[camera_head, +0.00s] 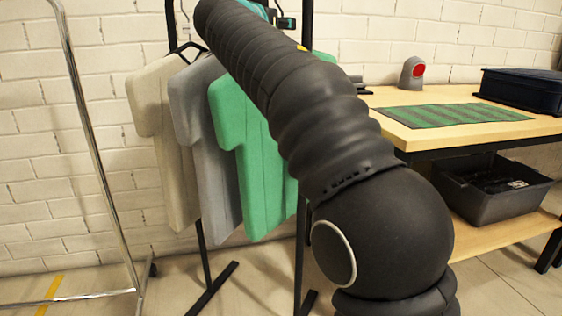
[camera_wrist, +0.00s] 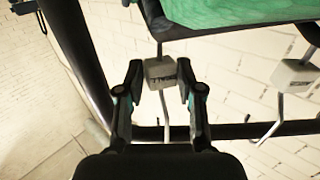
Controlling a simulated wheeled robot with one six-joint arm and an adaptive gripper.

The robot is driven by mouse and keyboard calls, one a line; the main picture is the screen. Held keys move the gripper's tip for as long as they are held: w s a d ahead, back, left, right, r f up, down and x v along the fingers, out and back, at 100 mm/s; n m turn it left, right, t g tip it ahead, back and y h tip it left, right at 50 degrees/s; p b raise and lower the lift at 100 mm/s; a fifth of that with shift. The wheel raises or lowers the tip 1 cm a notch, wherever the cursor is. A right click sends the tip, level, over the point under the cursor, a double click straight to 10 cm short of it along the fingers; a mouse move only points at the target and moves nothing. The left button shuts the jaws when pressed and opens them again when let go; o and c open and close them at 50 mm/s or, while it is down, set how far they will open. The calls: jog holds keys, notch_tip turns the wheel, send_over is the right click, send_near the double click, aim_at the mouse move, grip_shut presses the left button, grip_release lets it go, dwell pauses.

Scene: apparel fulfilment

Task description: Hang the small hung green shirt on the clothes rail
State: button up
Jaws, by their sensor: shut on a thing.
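The green shirt (camera_head: 250,175) hangs upright on the right of a row of shirts in the head view, partly behind my arm. Its green cloth (camera_wrist: 235,12) and dark hanger also show at the top of the wrist view. My gripper (camera_wrist: 160,76) is shut on the pale block (camera_wrist: 161,71) on this hanger's neck. The metal hook (camera_wrist: 165,118) runs from the block towards the black clothes rail (camera_wrist: 235,131). The hook tip overlaps the rail in the picture; I cannot tell whether it rests on it.
A grey shirt (camera_head: 205,140) and a beige shirt (camera_head: 165,140) hang close on the left. Another hanger block (camera_wrist: 297,73) is right of my gripper in the wrist view. A chrome rack (camera_head: 95,170) stands left. A table (camera_head: 400,131) with a grey bin (camera_head: 490,205) below stands right.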

jog(key=shift+s+r+p, duration=0.1)
jog(key=shift+r+p, duration=1.05)
jog(key=shift+r, duration=0.5)
jog(key=shift+s, duration=0.1)
jog(key=shift+s+f+b, duration=0.1)
jog(key=shift+s+b, duration=0.15)
jog(key=shift+b, duration=0.15)
jog(key=shift+b+v, duration=1.2)
jog(key=shift+v, duration=1.45)
jog(key=shift+a, duration=0.1)
jog(key=shift+s+a, duration=0.1)
jog(key=shift+s, duration=0.05)
jog(key=b+v, duration=0.1)
jog(key=v, duration=2.6)
jog(key=shift+s+b, duration=0.35)
jog(key=shift+b, duration=0.05)
grip_shut()
jog(key=shift+a, duration=0.1)
